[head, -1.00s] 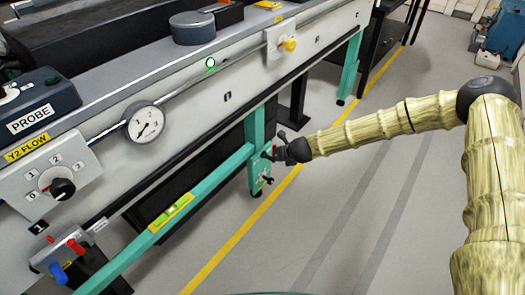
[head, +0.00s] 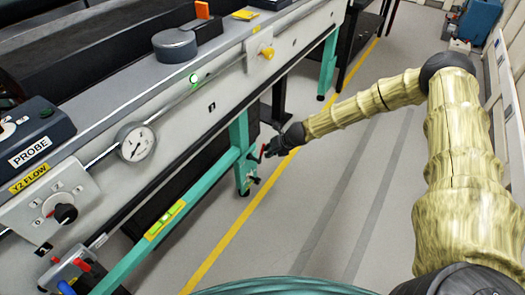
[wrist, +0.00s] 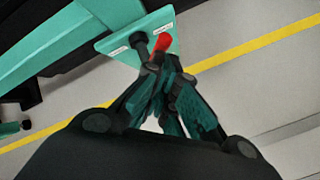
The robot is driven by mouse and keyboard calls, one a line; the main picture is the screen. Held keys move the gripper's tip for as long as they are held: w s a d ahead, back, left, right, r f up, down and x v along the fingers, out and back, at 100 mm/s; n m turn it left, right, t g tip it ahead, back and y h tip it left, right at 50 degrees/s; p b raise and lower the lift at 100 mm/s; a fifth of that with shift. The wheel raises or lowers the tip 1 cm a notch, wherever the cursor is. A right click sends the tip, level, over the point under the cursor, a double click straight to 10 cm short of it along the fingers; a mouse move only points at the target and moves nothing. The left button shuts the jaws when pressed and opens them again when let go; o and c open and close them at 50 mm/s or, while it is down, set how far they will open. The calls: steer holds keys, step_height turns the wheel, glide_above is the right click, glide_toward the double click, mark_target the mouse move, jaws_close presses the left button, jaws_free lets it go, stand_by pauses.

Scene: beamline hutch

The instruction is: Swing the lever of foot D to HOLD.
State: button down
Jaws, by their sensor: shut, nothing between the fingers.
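The teal foot (head: 240,140) under the bench rail carries a small lever with a red end (head: 263,152). In the wrist view a teal plate (wrist: 112,42) bears two small white labels, too small to read. A dark pivot (wrist: 139,42) and the red lever end (wrist: 162,46) stand on it. My gripper (head: 272,149) is shut and empty, right beside the lever; its fingertips (wrist: 157,68) lie just below the red end in the wrist view. I cannot tell whether they touch it. No letter D is legible on the foot.
A teal beam with a spirit level (head: 165,219) runs from the foot to the lower left. The white bench side with a dial gauge (head: 136,143) and a knob panel (head: 55,210) is at left. Open floor with a yellow line (head: 225,240) lies right of the foot.

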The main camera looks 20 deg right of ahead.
steer(key=shift+r, duration=0.15)
steer(key=shift+r+p, duration=0.5)
steer(key=shift+r, duration=0.15)
stand_by(0.4)
steer(key=s+f+p+v, duration=0.1)
steer(key=s+p+v, duration=0.1)
steer(key=v, duration=1.1)
steer(key=shift+f, duration=0.2)
steer(key=shift+d, duration=0.1)
